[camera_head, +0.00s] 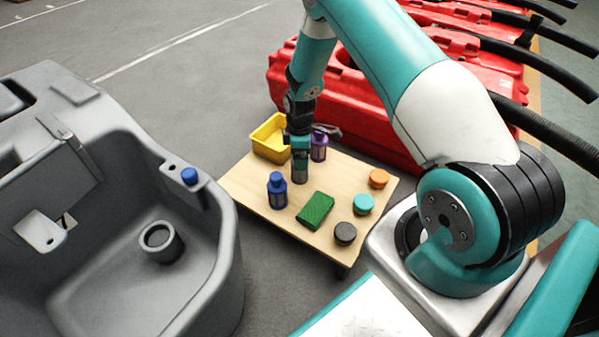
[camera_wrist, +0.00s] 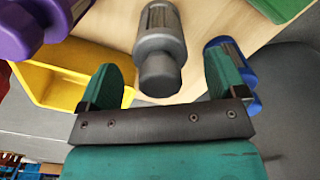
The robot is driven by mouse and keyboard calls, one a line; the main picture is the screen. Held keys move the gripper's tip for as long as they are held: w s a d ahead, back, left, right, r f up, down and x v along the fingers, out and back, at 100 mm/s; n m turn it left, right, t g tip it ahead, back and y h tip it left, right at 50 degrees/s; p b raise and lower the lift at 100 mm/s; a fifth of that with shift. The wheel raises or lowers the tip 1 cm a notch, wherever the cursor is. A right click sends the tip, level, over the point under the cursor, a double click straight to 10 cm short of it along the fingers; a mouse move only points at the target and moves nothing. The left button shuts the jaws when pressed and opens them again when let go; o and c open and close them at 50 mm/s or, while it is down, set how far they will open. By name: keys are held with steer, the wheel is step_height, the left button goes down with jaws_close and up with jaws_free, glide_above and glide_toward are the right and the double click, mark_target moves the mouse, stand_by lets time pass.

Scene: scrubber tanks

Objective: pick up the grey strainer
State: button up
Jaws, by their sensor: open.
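The grey strainer (camera_wrist: 160,45) stands on the wooden table in the wrist view, a ribbed cylinder with a narrower round knob towards me. In the head view its lower part (camera_head: 300,174) shows just under my gripper (camera_head: 300,147). My gripper (camera_wrist: 165,82) is open, with one green finger to either side of the strainer's knob in the wrist view. The fingers look apart from it. I cannot tell the exact height gap. In the head view the strainer's top is hidden by my gripper.
A blue strainer (camera_head: 277,190) and a purple one (camera_head: 318,146) stand close by. A grey tank (camera_head: 225,260) stands left, red tanks (camera_head: 375,115) behind.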

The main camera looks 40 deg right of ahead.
step_height(320, 180, down, 3)
steer(key=shift+r+b, duration=0.1)
steer(key=shift+b, duration=0.45)
steer(key=shift+r, duration=0.1)
steer(key=c, duration=1)
steer(key=shift+r, duration=0.1)
